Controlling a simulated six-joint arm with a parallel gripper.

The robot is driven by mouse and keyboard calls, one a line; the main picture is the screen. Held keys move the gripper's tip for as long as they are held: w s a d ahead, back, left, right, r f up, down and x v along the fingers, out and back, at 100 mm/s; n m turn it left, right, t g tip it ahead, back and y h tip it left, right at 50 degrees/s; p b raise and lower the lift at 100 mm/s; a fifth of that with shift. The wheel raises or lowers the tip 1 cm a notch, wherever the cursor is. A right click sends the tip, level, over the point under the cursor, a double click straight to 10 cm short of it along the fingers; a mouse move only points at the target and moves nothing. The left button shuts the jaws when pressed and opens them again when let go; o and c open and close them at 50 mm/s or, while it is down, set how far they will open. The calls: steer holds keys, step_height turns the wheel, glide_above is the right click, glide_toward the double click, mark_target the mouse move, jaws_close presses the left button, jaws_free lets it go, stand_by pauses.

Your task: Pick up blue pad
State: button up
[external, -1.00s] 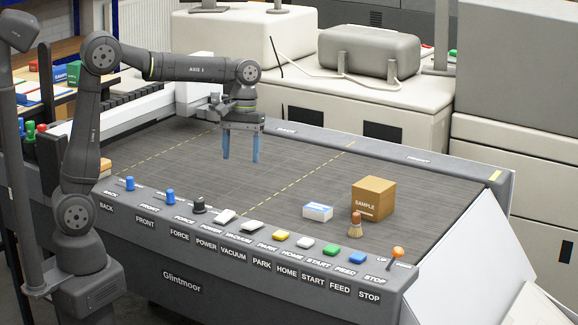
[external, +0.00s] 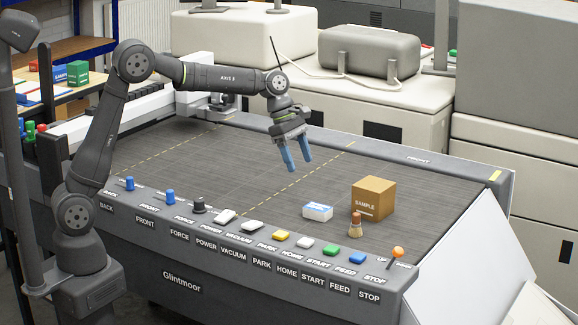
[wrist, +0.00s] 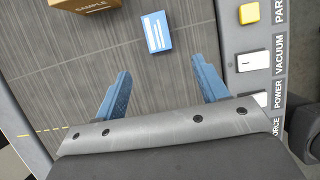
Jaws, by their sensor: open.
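The blue pad (external: 318,211) is a small block with a blue top, a white label and white sides. It lies on the dark grey bed, near the control panel. In the wrist view the pad (wrist: 157,32) shows ahead of the fingertips, roughly in line with the gap between them. My gripper (external: 298,167) is tilted, open and empty above the bed, higher than the pad and to its upper left in the external view. The wrist view shows the gripper's two blue fingers (wrist: 160,68) spread apart.
A brown SAMPLE box (external: 373,200) stands right of the pad, with a small brush (external: 356,226) upright in front of it. The front panel (external: 240,236) carries a row of buttons, knobs and an orange-tipped lever (external: 397,253). The bed left of the pad is clear.

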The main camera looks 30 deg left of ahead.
glide_above(316, 206)
steer(key=a, duration=0.3)
steer(key=f, duration=0.7)
steer(key=shift+s+d+f, duration=0.1)
steer(key=shift+s+f, duration=0.1)
steer(key=shift+f, duration=0.1)
steer(key=shift+w+x, duration=0.1)
steer(key=shift+x, duration=1.35)
steer(key=shift+w+x, duration=0.15)
steer(key=shift+x, duration=1.35)
steer(key=shift+d+r, duration=0.1)
steer(key=shift+d, duration=0.05)
steer(key=c, duration=1.1)
